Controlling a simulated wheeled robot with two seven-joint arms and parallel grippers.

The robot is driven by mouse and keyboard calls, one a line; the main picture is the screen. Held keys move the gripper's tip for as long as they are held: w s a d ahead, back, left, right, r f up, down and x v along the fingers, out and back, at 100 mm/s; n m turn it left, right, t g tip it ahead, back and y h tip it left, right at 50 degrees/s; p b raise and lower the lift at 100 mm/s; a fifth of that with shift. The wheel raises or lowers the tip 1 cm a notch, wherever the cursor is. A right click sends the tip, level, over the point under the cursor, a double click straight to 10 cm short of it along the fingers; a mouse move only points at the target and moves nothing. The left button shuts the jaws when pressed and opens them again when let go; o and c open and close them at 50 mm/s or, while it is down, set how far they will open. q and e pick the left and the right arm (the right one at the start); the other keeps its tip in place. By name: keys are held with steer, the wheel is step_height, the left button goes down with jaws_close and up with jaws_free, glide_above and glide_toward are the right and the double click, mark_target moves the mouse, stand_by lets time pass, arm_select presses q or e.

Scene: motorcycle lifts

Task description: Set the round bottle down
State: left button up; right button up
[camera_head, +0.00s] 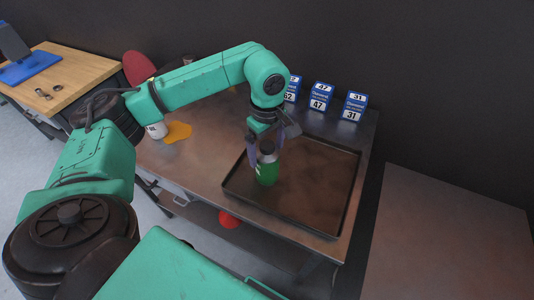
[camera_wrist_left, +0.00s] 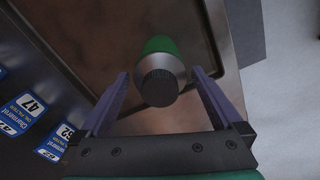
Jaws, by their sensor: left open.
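The round bottle (camera_head: 267,168) is green with a grey shoulder and a dark cap. It stands upright in the shallow dark tray (camera_head: 318,224), near the tray's left side. The bottle also shows from above in the left wrist view (camera_wrist_left: 160,75), between the finger tips. My left gripper (camera_head: 264,156) is over the bottle with a finger on each side. In the left wrist view the fingers (camera_wrist_left: 160,95) are spread, with a gap between each finger and the bottle. My right gripper is not in view.
Several blue-and-white numbered boxes (camera_head: 321,97) stand at the back of the metal table (camera_head: 205,165). A yellow-orange patch (camera_head: 178,132) and a white container (camera_head: 156,131) are to the left. A wooden bench (camera_head: 75,75) stands farther left. The tray's right part is clear.

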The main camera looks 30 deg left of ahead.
arm_select(q)
step_height(320, 180, up, 10)
steer(key=shift+r+b, duration=0.1)
steer(key=shift+b, duration=0.6)
